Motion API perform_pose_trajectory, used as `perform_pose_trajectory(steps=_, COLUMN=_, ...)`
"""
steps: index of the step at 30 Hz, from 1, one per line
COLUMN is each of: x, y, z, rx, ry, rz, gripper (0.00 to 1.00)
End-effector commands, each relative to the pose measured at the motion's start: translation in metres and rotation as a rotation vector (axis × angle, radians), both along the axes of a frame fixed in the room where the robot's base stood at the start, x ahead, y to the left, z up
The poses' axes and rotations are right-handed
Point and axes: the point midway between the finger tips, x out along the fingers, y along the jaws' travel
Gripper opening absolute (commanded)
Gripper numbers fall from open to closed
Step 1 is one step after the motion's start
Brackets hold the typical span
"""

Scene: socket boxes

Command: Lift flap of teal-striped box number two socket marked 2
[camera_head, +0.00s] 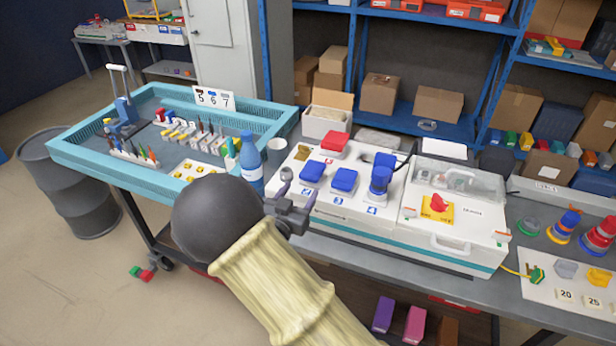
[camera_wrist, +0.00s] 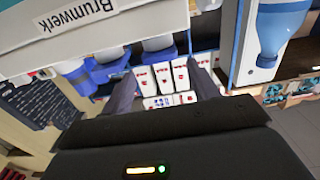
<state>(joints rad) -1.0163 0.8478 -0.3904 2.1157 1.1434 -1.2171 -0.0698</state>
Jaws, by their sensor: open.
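The white teal-striped box (camera_head: 400,255) stands on the bench in the head view. Its sloped left panel carries a red flap (camera_head: 335,141) at the back and blue flaps (camera_head: 313,172) (camera_head: 344,180) in front. A blue plug-like piece (camera_head: 380,182) stands at the right socket. My gripper (camera_head: 294,203) is open and empty by the panel's front left corner. In the wrist view, its fingers (camera_wrist: 164,90) are apart, with blue socket parts (camera_wrist: 112,68) to their left.
A teal tray (camera_head: 85,170) with tools lies further left. A clear cover (camera_head: 462,180) and red switch (camera_head: 439,203) occupy the box's right part.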

Motion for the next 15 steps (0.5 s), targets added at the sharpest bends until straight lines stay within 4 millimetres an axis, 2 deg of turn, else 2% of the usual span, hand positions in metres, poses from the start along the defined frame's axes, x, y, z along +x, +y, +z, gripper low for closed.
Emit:
perform_pose_trajectory(steps=3, x=0.021, y=-0.008, z=0.001, rx=0.0, ry=-0.002, rz=-0.003, gripper=0.6)
perform_pose_trajectory(steps=9, x=0.051, y=-0.019, z=0.001, rx=0.001, ry=-0.001, rz=-0.001, gripper=0.6)
perform_pose_trajectory(steps=15, x=0.063, y=-0.023, z=0.0, rx=0.001, ry=0.0, rz=0.0, gripper=0.6)
